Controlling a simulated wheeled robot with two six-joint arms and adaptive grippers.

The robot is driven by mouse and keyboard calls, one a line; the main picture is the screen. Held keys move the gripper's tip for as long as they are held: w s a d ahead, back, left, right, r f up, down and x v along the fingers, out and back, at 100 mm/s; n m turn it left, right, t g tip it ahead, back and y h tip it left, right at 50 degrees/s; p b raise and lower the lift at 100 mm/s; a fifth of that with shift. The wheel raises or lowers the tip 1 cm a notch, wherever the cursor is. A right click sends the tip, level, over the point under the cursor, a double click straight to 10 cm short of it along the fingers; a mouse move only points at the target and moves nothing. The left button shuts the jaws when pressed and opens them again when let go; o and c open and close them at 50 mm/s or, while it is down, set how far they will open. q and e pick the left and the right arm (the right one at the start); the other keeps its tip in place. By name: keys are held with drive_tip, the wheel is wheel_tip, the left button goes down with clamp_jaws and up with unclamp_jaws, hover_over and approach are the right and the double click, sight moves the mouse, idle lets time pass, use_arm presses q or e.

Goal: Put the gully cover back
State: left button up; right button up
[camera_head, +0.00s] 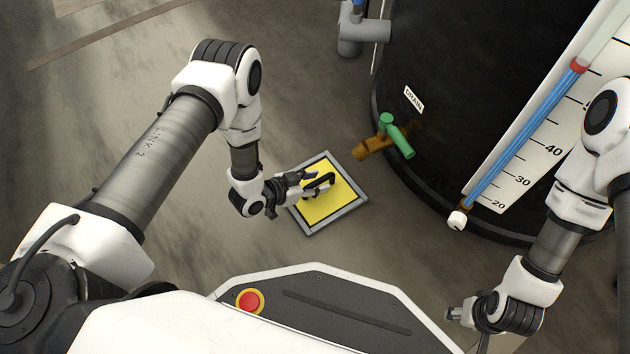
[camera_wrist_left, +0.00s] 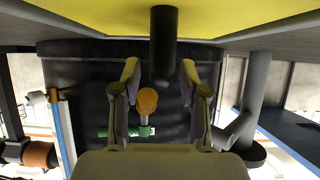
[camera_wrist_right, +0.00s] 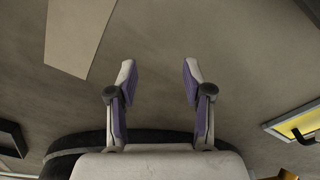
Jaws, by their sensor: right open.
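The gully cover (camera_head: 318,208) is a yellow square plate with a black bar handle (camera_head: 328,180), inside a grey square border on the floor. I cannot tell whether the border is part of the cover or a separate frame. My left gripper (camera_head: 314,183) is at the handle, low over the cover. In the left wrist view its fingers (camera_wrist_left: 159,72) stand apart on either side of the black handle (camera_wrist_left: 164,50), with gaps showing; the yellow plate (camera_wrist_left: 230,15) fills the top. My right gripper (camera_wrist_right: 158,75) is open and empty, away from the cover.
A black tank (camera_head: 450,80) stands behind the cover, with a green-handled drain tap (camera_head: 390,138) sticking out towards it. A scaled level gauge (camera_head: 530,140) is on the tank's right. A grey pipe (camera_head: 360,30) stands at the back. Floor left of the cover is clear.

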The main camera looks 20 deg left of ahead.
use_arm(q)
drive_tip(key=shift+s+a+r+p, duration=0.1)
drive_tip(key=shift+r+p, duration=0.2)
use_arm(e)
drive_tip(key=shift+r, duration=0.25)
use_arm(q)
drive_tip(key=p+v, duration=0.7)
drive_tip(key=v, duration=0.4)
drive_tip(key=shift+s+p, duration=0.25)
drive_tip(key=shift+p, duration=0.05)
use_arm(e)
wheel_tip(320, 180, up, 8)
drive_tip(key=s, duration=0.2)
drive_tip(key=shift+s+g, duration=0.15)
drive_tip(key=shift+g, duration=0.25)
drive_tip(key=shift+a, duration=0.1)
use_arm(q)
drive_tip(key=s+a+r+n+g+y, duration=0.1)
drive_tip(key=s+r+n+g+y, duration=0.1)
drive_tip(key=s, duration=0.7)
drive_tip(key=s+a+r+n+g+y, duration=0.2)
drive_tip(key=s+n+g+y, duration=0.3)
drive_tip(key=s+n+g, duration=0.1)
drive_tip(key=s+g, duration=0.1)
drive_tip(key=s, duration=0.1)
drive_tip(key=shift+s+r+g+y, duration=0.3)
drive_tip(key=shift+s+r, duration=0.05)
drive_tip(key=shift+s, duration=0.05)
